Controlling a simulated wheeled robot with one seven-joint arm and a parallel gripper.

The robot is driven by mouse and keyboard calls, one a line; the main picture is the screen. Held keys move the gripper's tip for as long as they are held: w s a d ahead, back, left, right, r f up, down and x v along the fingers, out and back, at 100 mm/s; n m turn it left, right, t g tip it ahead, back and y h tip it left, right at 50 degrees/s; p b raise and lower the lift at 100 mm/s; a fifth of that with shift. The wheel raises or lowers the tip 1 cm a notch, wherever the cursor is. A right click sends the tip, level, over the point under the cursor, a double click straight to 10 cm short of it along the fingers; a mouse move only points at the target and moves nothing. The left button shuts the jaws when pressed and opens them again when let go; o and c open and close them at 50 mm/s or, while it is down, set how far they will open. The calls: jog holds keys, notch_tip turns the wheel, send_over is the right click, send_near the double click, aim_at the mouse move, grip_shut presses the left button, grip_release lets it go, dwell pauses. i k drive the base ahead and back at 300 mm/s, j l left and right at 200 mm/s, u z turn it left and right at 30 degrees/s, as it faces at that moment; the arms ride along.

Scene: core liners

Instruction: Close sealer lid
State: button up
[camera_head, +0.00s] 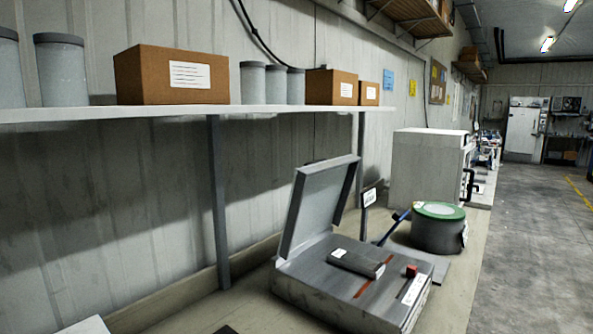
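The sealer (330,303) is a low grey box on the bench at the lower middle. A flat grey bar (356,263) with a small white label lies on the sealer's top, beside a red stripe. A small red block (411,271) and a white label strip sit near its right edge. My gripper is not in view.
A dark round pot with a green rim (438,212) stands behind the sealer, with a blue handle near it. A white cabinet (427,168) is farther back. A shelf (180,110) with boxes and grey cylinders overhangs the bench at left. The floor at right is clear.

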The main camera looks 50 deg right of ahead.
aim_at(321, 206)
jog(key=i+l+u, duration=0.15)
jog(key=l, duration=0.2)
jog(key=i+l+u, duration=0.15)
jog(key=l, duration=0.2)
jog(key=i+l+u, duration=0.15)
jog(key=l, duration=0.2)
jog(key=i+l+u, duration=0.15)
jog(key=l, duration=0.25)
